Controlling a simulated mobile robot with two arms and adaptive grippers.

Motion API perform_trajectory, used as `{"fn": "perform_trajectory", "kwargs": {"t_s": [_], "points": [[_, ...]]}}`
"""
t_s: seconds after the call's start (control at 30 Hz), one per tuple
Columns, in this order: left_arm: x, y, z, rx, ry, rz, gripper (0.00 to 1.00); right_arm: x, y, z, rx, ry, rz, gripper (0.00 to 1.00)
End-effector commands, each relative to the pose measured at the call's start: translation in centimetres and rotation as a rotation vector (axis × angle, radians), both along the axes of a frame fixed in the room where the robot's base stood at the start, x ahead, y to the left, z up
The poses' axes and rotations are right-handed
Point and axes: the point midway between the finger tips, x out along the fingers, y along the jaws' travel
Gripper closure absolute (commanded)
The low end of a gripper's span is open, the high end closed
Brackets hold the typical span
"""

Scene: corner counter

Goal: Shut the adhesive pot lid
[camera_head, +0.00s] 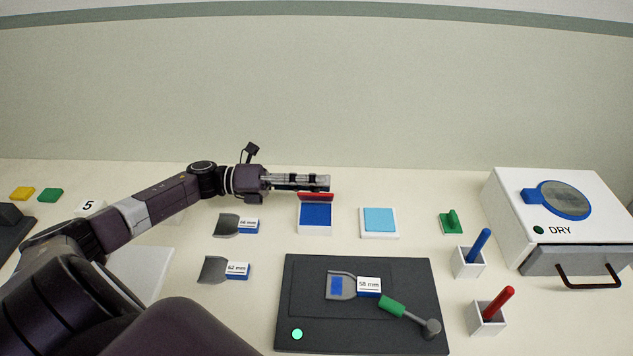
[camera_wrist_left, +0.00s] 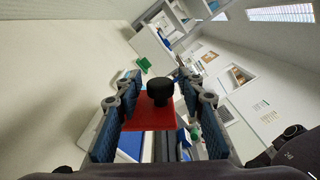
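The adhesive pot (camera_head: 315,228) is a white square box with a blue inside, at the back middle of the counter. Its red lid (camera_head: 316,197) stands raised along the pot's back edge. In the left wrist view, the red lid (camera_wrist_left: 150,122) has a black knob (camera_wrist_left: 160,90). My left gripper (camera_head: 322,184) is level above the counter, just behind and over the raised lid. In the left wrist view its fingers (camera_wrist_left: 158,95) are apart, with the knob between them and a gap on both sides. My right gripper is out of view.
A light-blue pad in a white tray (camera_head: 379,235) and a green knobbed piece (camera_head: 451,223) lie right of the pot. Labelled scrapers (camera_head: 226,225) lie left. A dark mat (camera_head: 420,275) is in front. A white DRY box (camera_head: 545,180) with a handled drawer stands far right.

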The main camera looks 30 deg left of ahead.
Motion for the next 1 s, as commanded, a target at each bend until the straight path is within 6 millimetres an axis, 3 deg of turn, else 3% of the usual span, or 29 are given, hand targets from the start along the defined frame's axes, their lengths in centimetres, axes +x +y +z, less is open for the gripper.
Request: {"fn": "perform_trajectory", "kwargs": {"t_s": [0.03, 0.3, 0.63, 1.0], "points": [[0.0, 0.0, 0.0, 0.0, 0.0, 0.0, 0.72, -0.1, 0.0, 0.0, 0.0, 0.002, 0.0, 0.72], [0.0, 0.0, 0.0, 0.001, 0.0, 0.001, 1.0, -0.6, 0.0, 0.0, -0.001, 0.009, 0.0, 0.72], [-0.3, -0.1, -0.4, 0.018, -0.027, 0.0, 1.0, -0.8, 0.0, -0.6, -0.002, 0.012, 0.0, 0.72], [-2.0, -1.2, -1.5, 0.197, -0.32, 0.001, 1.0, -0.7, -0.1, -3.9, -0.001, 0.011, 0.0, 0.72]]}}
